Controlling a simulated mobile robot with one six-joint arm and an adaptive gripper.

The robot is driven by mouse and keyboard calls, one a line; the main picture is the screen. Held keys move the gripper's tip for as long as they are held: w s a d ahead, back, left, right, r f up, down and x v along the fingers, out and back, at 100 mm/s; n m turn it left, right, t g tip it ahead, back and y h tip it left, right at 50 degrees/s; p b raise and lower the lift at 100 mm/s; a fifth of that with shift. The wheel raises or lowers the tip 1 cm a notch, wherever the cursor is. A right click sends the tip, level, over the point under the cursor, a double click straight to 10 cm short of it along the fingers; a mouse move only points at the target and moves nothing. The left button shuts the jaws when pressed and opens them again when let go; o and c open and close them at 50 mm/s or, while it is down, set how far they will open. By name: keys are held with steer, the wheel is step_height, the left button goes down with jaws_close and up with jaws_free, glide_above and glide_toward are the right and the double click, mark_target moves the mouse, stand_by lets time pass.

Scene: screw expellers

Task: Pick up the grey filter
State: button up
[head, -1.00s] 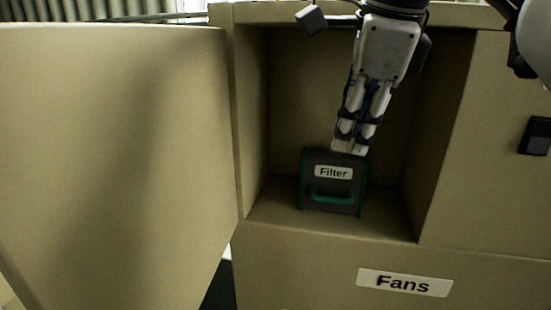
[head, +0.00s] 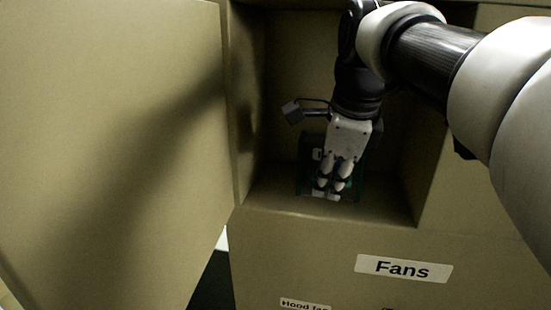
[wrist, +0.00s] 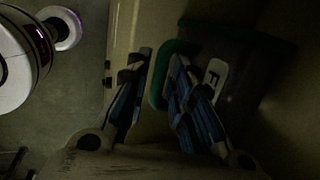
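The grey filter (head: 309,146) is a dark box with green edges and a white label. It stands upright inside the open compartment in the head view, mostly hidden behind my gripper (head: 326,195). My gripper points downward in front of the filter's face. In the wrist view, the filter (wrist: 238,85) is on the right, with its green handle (wrist: 157,78) and part of its label showing. My gripper (wrist: 160,58) has its fingers apart there, with the handle's vertical part in the gap between them. I cannot tell whether either finger touches the handle.
The beige cabinet's door (head: 110,130) stands open at the left. The compartment walls are close on both sides, and its floor (head: 385,207) is bare to the right of the filter. A "Fans" label (head: 403,268) is on the front panel below.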

steer(key=shift+x, duration=0.75)
steer(key=shift+c, duration=0.4)
jaws_close()
